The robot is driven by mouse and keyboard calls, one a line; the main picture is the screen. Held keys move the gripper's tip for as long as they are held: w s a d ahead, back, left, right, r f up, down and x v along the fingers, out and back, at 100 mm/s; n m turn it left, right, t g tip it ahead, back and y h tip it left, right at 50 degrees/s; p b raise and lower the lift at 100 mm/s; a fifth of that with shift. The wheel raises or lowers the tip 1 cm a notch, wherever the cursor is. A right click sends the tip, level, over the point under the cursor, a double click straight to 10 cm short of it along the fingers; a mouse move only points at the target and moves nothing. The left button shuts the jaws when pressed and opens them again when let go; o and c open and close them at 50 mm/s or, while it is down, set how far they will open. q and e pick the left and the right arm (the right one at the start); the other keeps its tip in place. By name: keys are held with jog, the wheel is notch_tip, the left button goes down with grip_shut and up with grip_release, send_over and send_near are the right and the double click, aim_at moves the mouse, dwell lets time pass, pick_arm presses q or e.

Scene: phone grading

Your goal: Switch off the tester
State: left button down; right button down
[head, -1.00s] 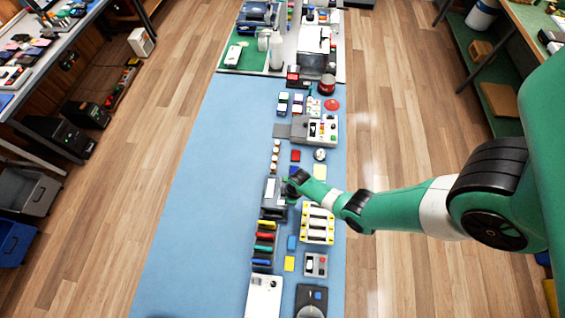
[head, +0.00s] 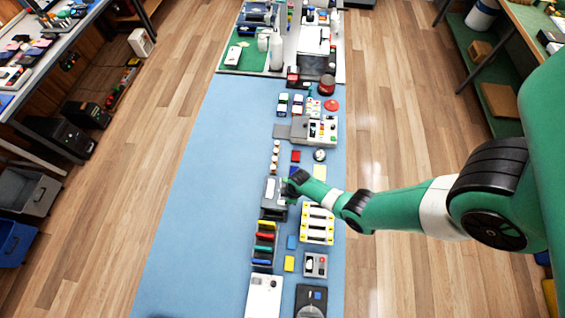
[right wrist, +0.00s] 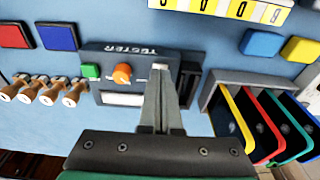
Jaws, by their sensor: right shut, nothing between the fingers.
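The tester (right wrist: 120,75) is a dark grey box with its name on the top edge. It carries a green button (right wrist: 91,71), an orange knob (right wrist: 123,74) and a pale display window (right wrist: 122,99). In the head view the tester (head: 269,189) lies on the blue mat, left of my right gripper (head: 287,190). In the right wrist view my right gripper (right wrist: 161,70) is shut and empty, its tips over the tester just right of the orange knob. A small pale part shows at the tips; whether they touch it I cannot tell. My left gripper is not in view.
A rack of coloured phones (right wrist: 265,125) stands right of the tester in the wrist view. Stamps with wooden handles (right wrist: 45,90) are on the left. Red and blue pads (right wrist: 57,37) and a yellow-marked tray (head: 317,223) lie close by. The mat's left half is clear.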

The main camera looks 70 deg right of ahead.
notch_tip(320, 180, up, 5)
jog(key=p, duration=0.4)
jog(key=shift+r+p, duration=0.2)
jog(key=shift+p, duration=0.1)
